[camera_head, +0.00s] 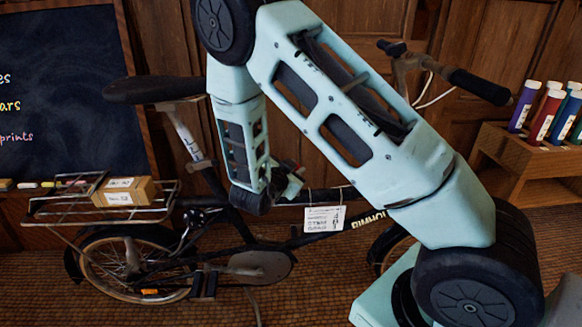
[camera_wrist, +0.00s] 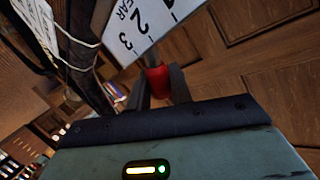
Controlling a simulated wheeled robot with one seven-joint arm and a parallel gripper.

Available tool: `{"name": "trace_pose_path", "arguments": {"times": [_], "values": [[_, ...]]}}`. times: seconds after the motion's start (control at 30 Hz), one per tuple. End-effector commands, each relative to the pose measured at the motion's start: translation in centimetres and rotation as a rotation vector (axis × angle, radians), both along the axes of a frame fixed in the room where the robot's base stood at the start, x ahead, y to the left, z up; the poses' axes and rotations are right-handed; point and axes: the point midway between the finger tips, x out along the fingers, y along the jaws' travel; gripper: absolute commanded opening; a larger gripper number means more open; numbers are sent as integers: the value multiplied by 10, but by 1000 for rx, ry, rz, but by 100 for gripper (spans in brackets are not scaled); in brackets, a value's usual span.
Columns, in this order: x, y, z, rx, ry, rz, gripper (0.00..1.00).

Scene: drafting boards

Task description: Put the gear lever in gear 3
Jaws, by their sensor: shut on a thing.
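The gear lever has a red tip (camera_wrist: 157,80), which sits between the two fingers of my gripper (camera_wrist: 159,87) in the wrist view. My gripper is shut on it. A white gear plate (camera_wrist: 150,27) lies just beyond, printed with 2, 3 and part of the word GEAR. In the head view my gripper (camera_head: 290,186) is at the top tube of a dark bicycle (camera_head: 240,229); my arm hides much there, and the lever is too small to make out.
A white printed tag (camera_head: 325,219) hangs from the bicycle frame right of my gripper. The handlebar (camera_head: 478,85) rises behind my arm. A carton (camera_head: 124,191) rests on the rear rack. A wooden stand (camera_head: 520,160) with coloured tubes is at right, a blackboard (camera_head: 60,90) at left.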

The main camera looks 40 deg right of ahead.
Motion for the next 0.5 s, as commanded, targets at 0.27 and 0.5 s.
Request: {"name": "trace_pose_path", "arguments": {"times": [0.27,0.5], "values": [[0,1,-1,0,2,1,41],[0,1,0,-1,2,1,41]]}}
